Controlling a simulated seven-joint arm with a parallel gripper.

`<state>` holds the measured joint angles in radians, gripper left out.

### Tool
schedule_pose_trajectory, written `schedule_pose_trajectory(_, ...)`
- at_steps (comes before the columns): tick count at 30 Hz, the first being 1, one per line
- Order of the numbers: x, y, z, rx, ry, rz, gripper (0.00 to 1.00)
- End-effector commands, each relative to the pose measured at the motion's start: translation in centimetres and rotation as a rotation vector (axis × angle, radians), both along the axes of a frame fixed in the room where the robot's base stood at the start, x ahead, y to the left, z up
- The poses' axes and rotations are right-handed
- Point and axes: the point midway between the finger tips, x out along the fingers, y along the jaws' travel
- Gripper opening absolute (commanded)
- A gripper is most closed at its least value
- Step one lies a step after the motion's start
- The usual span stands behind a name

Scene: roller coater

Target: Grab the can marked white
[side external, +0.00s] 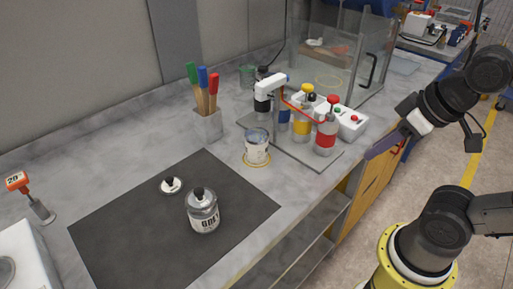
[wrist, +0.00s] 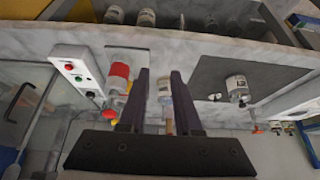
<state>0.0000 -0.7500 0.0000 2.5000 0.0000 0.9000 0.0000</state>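A small open can (side external: 256,152) with a pale label and bluish-grey inside stands upright in a yellow ring on the bench. The label's writing is too small to read, so I cannot confirm that it says white. The can also shows in the wrist view (wrist: 164,88), in the gap between my fingers but farther off. My gripper (side external: 372,153) is in the air to the right of the bench, well apart from the can. In the wrist view its two dark fingers (wrist: 161,75) are spread with nothing held.
A rack (side external: 285,139) with red- and yellow-banded bottles and a button box (side external: 349,122) stands right of the can. A brush holder (side external: 207,125) is behind it. A clear labelled jar (side external: 203,212) and a small lid (side external: 171,186) rest on the dark mat (side external: 140,222).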

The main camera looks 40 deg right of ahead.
Motion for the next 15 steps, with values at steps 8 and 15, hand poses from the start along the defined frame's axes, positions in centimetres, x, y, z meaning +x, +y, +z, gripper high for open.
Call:
schedule_pose_trajectory(8, 0.00, 0.00, 0.00, 0.000, 0.000, 0.000, 0.85)
schedule_pose_trajectory(15, 0.00, 0.00, 0.00, 0.000, 0.000, 0.000, 1.00)
